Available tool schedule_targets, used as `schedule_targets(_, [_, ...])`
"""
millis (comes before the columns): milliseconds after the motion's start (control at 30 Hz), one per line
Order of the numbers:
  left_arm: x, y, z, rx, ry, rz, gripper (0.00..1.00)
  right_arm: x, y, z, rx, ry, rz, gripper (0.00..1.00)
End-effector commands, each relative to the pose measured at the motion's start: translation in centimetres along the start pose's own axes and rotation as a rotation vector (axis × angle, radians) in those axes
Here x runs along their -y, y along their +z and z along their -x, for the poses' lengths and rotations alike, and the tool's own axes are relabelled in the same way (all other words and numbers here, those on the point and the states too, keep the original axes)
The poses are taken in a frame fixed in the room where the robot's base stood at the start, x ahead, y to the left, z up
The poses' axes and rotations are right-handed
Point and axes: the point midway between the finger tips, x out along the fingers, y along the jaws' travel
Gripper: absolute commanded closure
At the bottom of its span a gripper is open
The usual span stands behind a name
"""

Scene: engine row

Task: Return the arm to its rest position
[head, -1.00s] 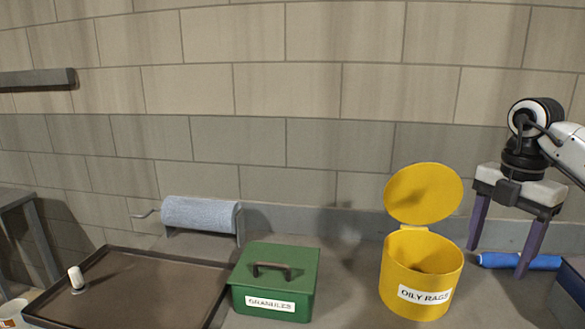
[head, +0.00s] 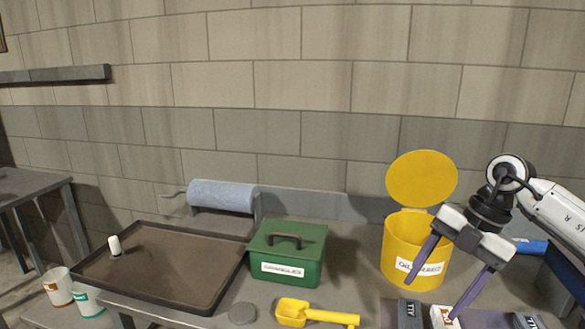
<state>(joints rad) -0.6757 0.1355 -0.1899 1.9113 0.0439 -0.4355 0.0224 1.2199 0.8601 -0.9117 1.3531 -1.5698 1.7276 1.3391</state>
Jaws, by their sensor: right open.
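My right gripper (head: 445,282) is in the lower right of the head view, with its arm coming in from the right. Its two purple fingers are spread wide and point down and to the left. I see nothing held between them. One finger passes in front of the yellow oily rags bin (head: 395,250), and the other hangs over the dark-edged items at the bottom edge. Whether the fingers touch anything cannot be told. My left gripper is not in view.
The bin's round lid (head: 421,178) stands open. A green granules box (head: 310,250), a yellow scoop (head: 291,312), a brown tray (head: 190,248) with a small white cylinder (head: 114,245), and a blue paper roll (head: 222,196) share the bench. A blue roll (head: 532,247) lies behind my right gripper.

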Motion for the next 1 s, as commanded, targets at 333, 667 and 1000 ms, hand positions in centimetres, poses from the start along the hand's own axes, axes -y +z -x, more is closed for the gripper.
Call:
schedule_targets(333, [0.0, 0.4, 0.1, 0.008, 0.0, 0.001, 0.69, -8.5, -17.0, -11.7, -0.566, 0.531, 0.217, 0.35])
schedule_targets(667, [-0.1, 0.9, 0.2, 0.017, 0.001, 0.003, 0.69, -11.8, -20.6, -13.0, -0.816, 1.226, -0.336, 0.35])
schedule_targets(1000, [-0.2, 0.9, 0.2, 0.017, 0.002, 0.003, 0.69, 2.2, -12.1, -26.2, -0.45, 1.248, -1.345, 0.35])
